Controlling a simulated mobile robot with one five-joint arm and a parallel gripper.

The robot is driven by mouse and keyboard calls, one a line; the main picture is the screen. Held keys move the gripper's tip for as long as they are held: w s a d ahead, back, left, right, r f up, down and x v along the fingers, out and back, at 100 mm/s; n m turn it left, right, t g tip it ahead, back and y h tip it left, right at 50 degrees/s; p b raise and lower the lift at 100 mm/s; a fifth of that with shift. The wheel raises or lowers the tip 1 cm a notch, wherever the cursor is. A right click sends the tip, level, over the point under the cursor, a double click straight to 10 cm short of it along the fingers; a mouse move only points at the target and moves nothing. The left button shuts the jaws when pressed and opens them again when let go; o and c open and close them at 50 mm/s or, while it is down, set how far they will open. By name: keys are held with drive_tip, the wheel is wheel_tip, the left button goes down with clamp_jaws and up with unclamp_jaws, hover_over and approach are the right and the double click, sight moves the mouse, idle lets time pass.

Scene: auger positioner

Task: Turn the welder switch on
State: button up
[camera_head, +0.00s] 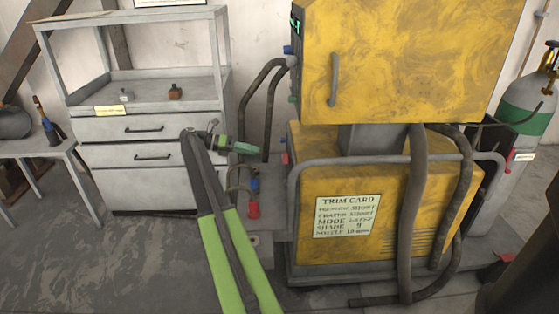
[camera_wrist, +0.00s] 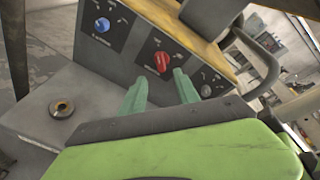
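The yellow welder (camera_head: 390,190) stands right of centre in the head view, with a yellow cabinet above it. Its grey control panel (camera_wrist: 135,45) shows in the wrist view, with a blue knob (camera_wrist: 102,25), a red knob (camera_wrist: 162,61) and a dark knob (camera_wrist: 206,91). I cannot tell which knob is the welder switch, nor read the labels. My gripper (camera_wrist: 160,90) has its green fingers apart with nothing between them, just in front of the panel below the red knob. In the head view my gripper (camera_head: 240,147) is left of the welder.
A grey rail (camera_head: 292,200) and thick hoses (camera_head: 418,200) run around the welder. A grey drawer cabinet (camera_head: 150,150) stands at the left, and a gas cylinder (camera_head: 525,110) at the far right. A metal ring (camera_wrist: 62,108) lies on a grey surface below the panel.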

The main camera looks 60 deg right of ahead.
sight(286, 159)
drive_tip(key=b+x, duration=0.2)
drive_tip(key=x, duration=0.9)
drive_tip(key=shift+s+d+b, duration=0.2)
drive_tip(key=shift+b, duration=0.1)
drive_tip(key=shift+f, duration=0.1)
clamp_jaws()
